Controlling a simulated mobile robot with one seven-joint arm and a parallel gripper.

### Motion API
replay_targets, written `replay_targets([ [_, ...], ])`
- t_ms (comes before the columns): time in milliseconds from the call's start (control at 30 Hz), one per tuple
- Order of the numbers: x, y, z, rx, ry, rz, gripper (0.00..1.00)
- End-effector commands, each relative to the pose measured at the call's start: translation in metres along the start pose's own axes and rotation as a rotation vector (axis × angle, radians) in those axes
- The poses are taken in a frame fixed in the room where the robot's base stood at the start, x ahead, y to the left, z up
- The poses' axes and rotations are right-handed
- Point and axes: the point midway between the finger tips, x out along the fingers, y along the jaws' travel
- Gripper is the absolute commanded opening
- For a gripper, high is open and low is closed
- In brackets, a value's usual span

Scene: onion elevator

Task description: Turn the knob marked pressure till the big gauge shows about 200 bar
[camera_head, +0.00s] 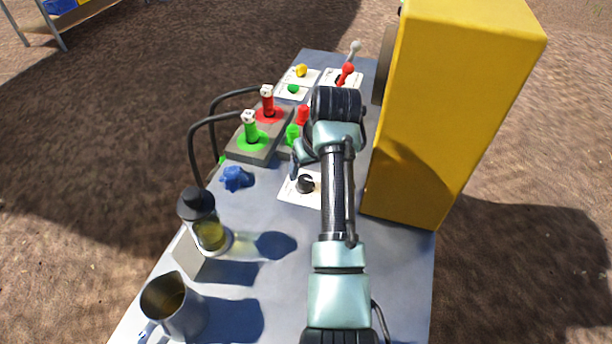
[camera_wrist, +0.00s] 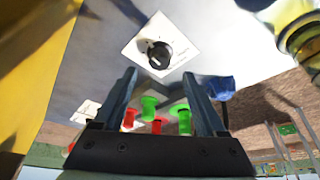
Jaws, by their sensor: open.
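A black round knob (camera_head: 306,184) sits on a white marked plate (camera_head: 290,197) on the grey bench top. The knob also shows in the wrist view (camera_wrist: 158,54), with a light mark on its face; the lettering is too small to read. My gripper (camera_wrist: 160,80) is open and empty, its two fingers apart with the knob ahead, between their lines and not touched. In the head view my arm covers part of the plate. A dark round part (camera_head: 385,65) on the yellow box's side is seen edge-on, possibly the gauge; no reading is visible.
A yellow box (camera_head: 450,110) stands close right of my arm. Red and green couplings (camera_head: 250,130) with black hoses are beyond the knob. A blue star-shaped knob (camera_head: 236,178), a sight glass (camera_head: 211,234) and a metal cup (camera_head: 172,305) stand left. Levers (camera_head: 347,72) stand at the far end.

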Motion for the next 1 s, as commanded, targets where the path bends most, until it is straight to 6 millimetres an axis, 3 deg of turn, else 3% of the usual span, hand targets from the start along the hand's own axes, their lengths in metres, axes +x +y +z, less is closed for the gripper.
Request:
replay_targets([
  [100,0.025,0.0,0.001,-0.001,-0.002,0.0,0.73],
  [300,0.051,0.0,-0.001,-0.002,0.001,0.001,0.73],
  [500,0.062,0.0,0.0,-0.001,0.001,0.001,0.73],
  [800,0.063,0.0,-0.001,-0.001,0.002,0.001,0.73],
  [1000,0.063,0.0,-0.001,-0.001,0.002,0.001,0.39],
])
